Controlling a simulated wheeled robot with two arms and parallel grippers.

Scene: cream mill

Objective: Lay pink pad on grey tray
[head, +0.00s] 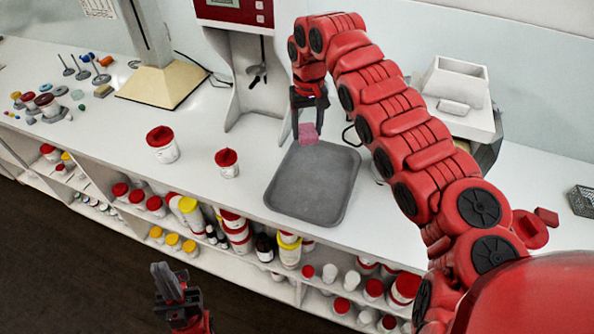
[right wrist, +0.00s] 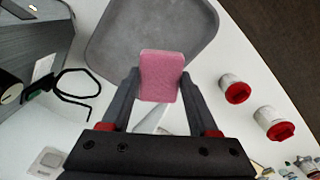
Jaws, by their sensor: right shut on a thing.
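The pink pad (head: 308,134) is between the fingers of my right gripper (head: 309,108), which is shut on it. In the right wrist view the pink pad (right wrist: 161,76) sits between both fingertips (right wrist: 160,84). The grey tray (head: 313,184) lies on the white counter, and the pad shows at its back edge in the head view. The grey tray (right wrist: 190,30) also shows beyond the pad in the right wrist view. I cannot tell the pad's height above the tray. My left gripper (head: 170,283) is low in front of the shelves; its fingers look close together, but their opening is unclear.
Two white jars with red lids (head: 162,144) (head: 228,163) stand left of the tray. A red-topped machine (head: 236,60) stands behind it. A white and grey device (head: 455,98) is at the right. Shelves below the counter hold many jars. The tray's surface is clear.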

